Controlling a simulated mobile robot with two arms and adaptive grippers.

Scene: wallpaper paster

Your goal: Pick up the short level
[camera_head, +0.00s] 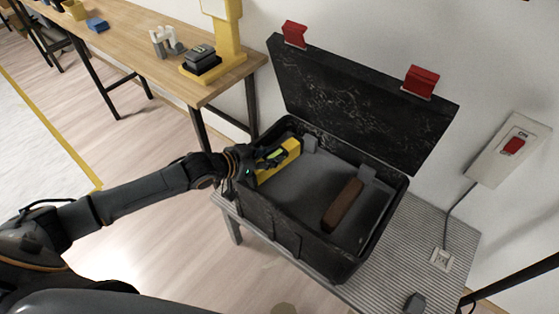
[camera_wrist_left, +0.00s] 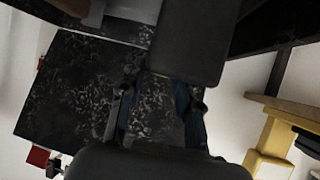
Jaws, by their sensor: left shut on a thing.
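The short level (camera_head: 280,160) is yellow with a greenish vial and sits at the left side inside the open black toolbox (camera_head: 335,258). My left gripper (camera_head: 271,158) reaches in over the toolbox's left wall and is shut on the level, covering part of it. In the left wrist view the gripper's dark parts fill the middle, and I cannot make out the level there. I cannot tell whether the level still touches the box floor. My right gripper is not in view.
A brown block-like tool (camera_head: 343,204) lies at the right inside the toolbox. The raised lid (camera_head: 350,100) has red latches and also shows in the left wrist view (camera_wrist_left: 70,95). The toolbox stands on a grey ribbed table (camera_head: 425,235). A wooden workbench (camera_head: 140,45) stands at left.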

